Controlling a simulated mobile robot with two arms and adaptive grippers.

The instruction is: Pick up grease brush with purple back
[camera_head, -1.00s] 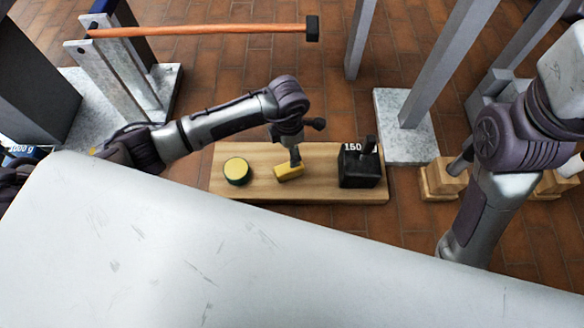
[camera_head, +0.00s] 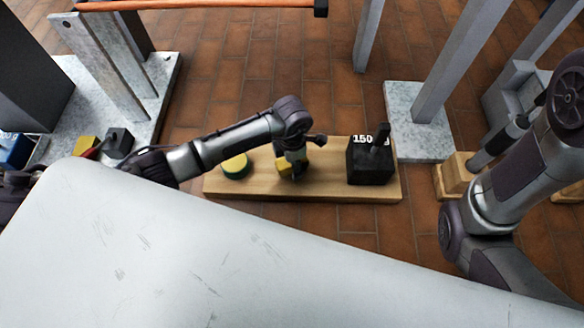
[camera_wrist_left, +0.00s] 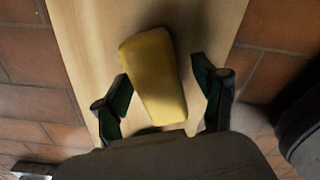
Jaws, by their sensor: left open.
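A yellow block-shaped item (camera_head: 283,166) lies on a wooden board (camera_head: 340,194). No purple back shows on it, and I cannot tell whether it is a brush. My left gripper (camera_head: 297,173) points down at it and partly covers it. In the left wrist view the yellow item (camera_wrist_left: 155,75) lies between the two open dark fingers of my left gripper (camera_wrist_left: 163,88), with a gap at the right finger. The left finger is close to its edge; contact is unclear. My right gripper is not in view; only my right arm shows on the right.
A round yellow-topped dark green item (camera_head: 235,164) is left of the gripper on the board. A black weight marked 150 (camera_head: 370,162) stands on its right end. Grey posts (camera_head: 462,65) rise behind. A large pale surface (camera_head: 220,265) fills the foreground.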

